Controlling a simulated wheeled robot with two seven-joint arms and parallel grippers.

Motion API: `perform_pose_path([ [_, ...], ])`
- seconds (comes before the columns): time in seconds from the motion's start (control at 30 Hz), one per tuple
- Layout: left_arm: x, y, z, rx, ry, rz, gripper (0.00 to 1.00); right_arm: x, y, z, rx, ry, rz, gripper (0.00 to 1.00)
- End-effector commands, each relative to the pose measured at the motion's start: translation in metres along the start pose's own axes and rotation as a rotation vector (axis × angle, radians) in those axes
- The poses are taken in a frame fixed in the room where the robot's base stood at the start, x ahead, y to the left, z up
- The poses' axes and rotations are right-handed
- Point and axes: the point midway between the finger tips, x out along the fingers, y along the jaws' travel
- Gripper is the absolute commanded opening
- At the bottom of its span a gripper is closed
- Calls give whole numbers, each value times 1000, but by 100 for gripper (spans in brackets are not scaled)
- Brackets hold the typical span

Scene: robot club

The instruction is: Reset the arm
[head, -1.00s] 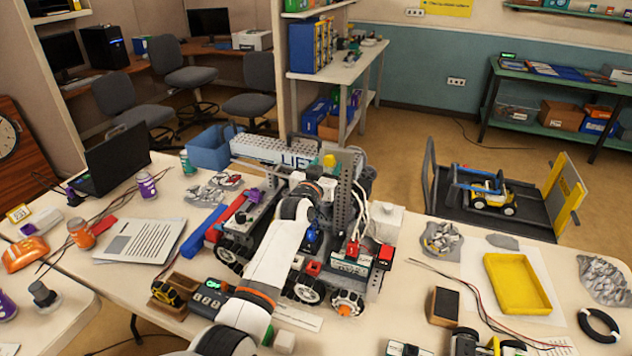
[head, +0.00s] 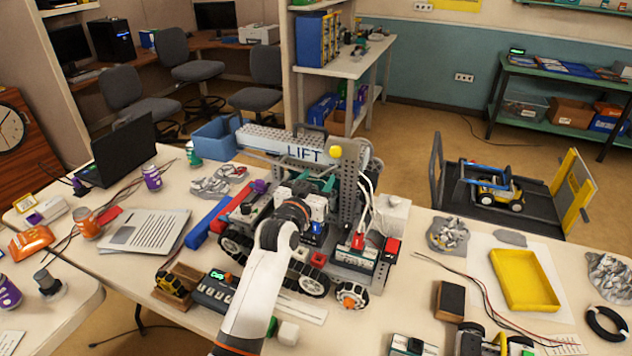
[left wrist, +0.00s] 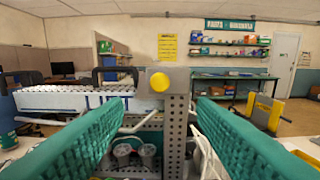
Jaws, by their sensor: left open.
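The club robot (head: 345,255) stands on the table, with dark wheels and a perforated grey upright. Its arm, a pale beam marked LIFT (head: 305,153), lies roughly level across the top, with a black handle above. A round yellow knob (head: 336,151) sits at the beam's right end; it also shows in the left wrist view (left wrist: 160,82). My left gripper (head: 318,184) is just in front of the upright, below the beam, partly hidden by my wrist. In the left wrist view its teal fingers (left wrist: 160,108) are wide apart, with nothing held. My right gripper is out of view.
A yellow tray (head: 527,303), a black-topped block (head: 450,301) and crumpled foil (head: 448,236) lie to the right. A control box (head: 215,292), paper (head: 145,232) and laptop (head: 118,152) lie left. White cables (head: 367,205) hang beside the upright.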

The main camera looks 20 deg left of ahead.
Motion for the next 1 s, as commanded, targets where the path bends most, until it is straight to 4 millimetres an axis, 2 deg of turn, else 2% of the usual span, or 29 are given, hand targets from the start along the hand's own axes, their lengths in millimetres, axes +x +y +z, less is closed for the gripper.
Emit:
perform_pose_path([
  [0.27,-1,0,-2,1,5,-1,52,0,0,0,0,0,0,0],
  [0.37,-13,-3,-18,9,56,-9,52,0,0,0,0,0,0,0],
  [0.43,-32,-7,-42,20,135,-22,52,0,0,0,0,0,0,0],
  [0.47,-44,-9,-54,25,181,-30,52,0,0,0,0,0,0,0],
  [0.57,-97,-18,-101,49,369,-55,52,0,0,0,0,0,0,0],
  [0.6,-123,-21,-118,56,450,-64,52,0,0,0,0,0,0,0],
  [0.7,-186,-28,-153,74,642,-81,52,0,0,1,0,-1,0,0],
  [0.8,-238,-33,-172,87,789,-89,52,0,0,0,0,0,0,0],
  [1.0,-313,-37,-188,100,992,-95,52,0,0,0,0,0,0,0],
])
